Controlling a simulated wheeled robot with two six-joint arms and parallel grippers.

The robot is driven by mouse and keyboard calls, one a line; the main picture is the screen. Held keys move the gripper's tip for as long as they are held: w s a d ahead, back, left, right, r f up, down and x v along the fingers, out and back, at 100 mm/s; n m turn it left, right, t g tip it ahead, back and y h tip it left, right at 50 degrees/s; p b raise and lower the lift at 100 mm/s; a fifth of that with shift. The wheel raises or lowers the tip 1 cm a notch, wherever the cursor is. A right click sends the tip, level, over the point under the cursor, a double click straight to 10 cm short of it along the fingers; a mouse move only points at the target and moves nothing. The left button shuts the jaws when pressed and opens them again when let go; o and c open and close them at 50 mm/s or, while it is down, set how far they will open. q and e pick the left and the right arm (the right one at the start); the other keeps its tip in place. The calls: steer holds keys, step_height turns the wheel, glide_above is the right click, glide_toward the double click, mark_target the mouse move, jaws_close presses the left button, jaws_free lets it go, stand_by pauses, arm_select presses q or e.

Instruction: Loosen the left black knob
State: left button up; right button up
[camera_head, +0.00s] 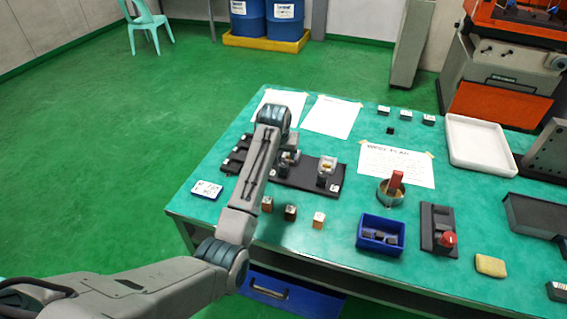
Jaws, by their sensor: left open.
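A long black plate (305,178) lies on the green table, with small grey metal holders on it. The right holder (326,168) stands clear near the plate's right end. Another holder is at the plate's middle, partly hidden by my left arm. My left arm reaches in from the left and bends down over the plate. My left gripper (289,157) is open at the middle holder, small and partly hidden; contact cannot be told. My right gripper is not in view.
Small copper-coloured blocks (291,212) stand in front of the plate. A blue bin (381,235), a round tin (391,193) with a red-handled item and a dark block with a red knob (447,240) are further right. A white tray (476,144) sits at the back right.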

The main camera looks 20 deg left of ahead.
mark_target(284, 165)
arm_select(q)
steer(key=p+x, duration=0.1)
steer(key=x, duration=0.7)
steer(key=shift+w+f, duration=0.1)
steer(key=shift+f, duration=0.25)
steer(key=shift+c, duration=0.2)
steer(key=c, duration=0.9)
